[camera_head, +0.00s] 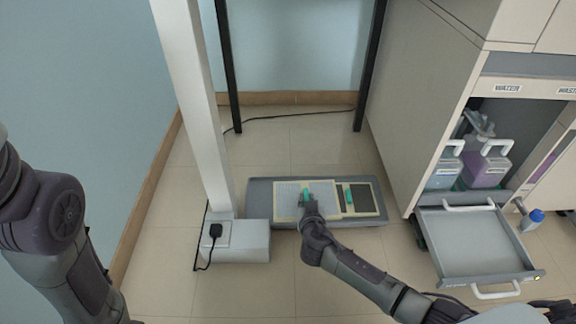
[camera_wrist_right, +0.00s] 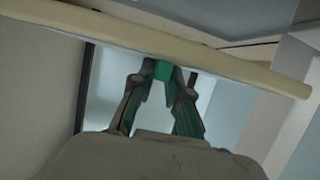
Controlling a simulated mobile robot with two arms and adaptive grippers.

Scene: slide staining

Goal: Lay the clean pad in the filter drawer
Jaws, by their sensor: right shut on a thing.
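The clean pad (camera_head: 289,190) is pale with a cream frame and a green tab. My right gripper (camera_head: 307,203) is shut on its green tab; the tab shows between the fingers in the right wrist view (camera_wrist_right: 163,71). There the pad's cream edge (camera_wrist_right: 235,69) crosses above the fingertips. In the head view the pad is over a low grey platform (camera_head: 260,207); the gap beneath is unclear. An open drawer (camera_head: 470,245), apparently the filter drawer, is pulled out of the cabinet at right and looks empty. My left gripper is out of view.
A dark pad (camera_head: 361,204) with a cream frame and green tab lies on the platform's right part. A white post (camera_head: 195,100) stands left of it. Bottles (camera_head: 486,170) stand in the cabinet above the drawer.

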